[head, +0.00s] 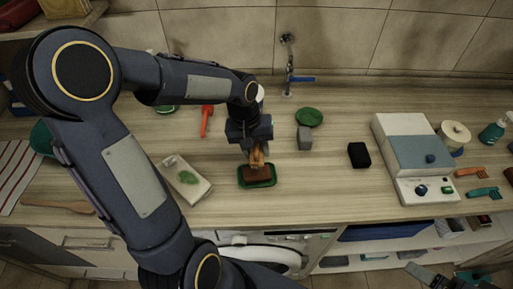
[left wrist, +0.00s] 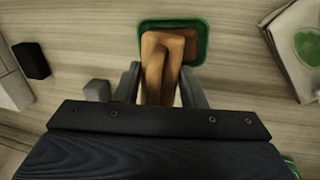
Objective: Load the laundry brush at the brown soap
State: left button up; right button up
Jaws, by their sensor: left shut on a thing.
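The laundry brush (head: 257,157), with a light brown wooden body, is held in my left gripper (head: 258,150). In the left wrist view the brush (left wrist: 157,65) sits between the two dark fingers of the gripper (left wrist: 161,92). The brown soap (head: 257,174) lies in a green dish (head: 243,184) on the counter. The brush is over the soap's far side; whether they touch, I cannot tell. In the left wrist view the brush hides much of the soap, inside the green dish (left wrist: 204,50). My right gripper (head: 430,275) shows only in part at the bottom right.
A grey block (head: 304,138), a black block (head: 359,155) and a green round thing (head: 309,117) are to the right. A white and grey appliance (head: 415,160) stands further right. The counter before the black block is clear.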

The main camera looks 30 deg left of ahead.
pick_arm(q)
jog(key=shift+s+d+f+b, duration=0.1)
jog(key=shift+s+f+b, duration=0.05)
jog(key=shift+f+b, duration=2.05)
jog(key=shift+f, duration=0.7)
jog(key=shift+f+b, duration=0.5)
jog(key=shift+f, duration=0.05)
jog(key=shift+r+p, duration=2.75)
jog(key=shift+r, duration=0.85)
jog(key=shift+f, duration=0.1)
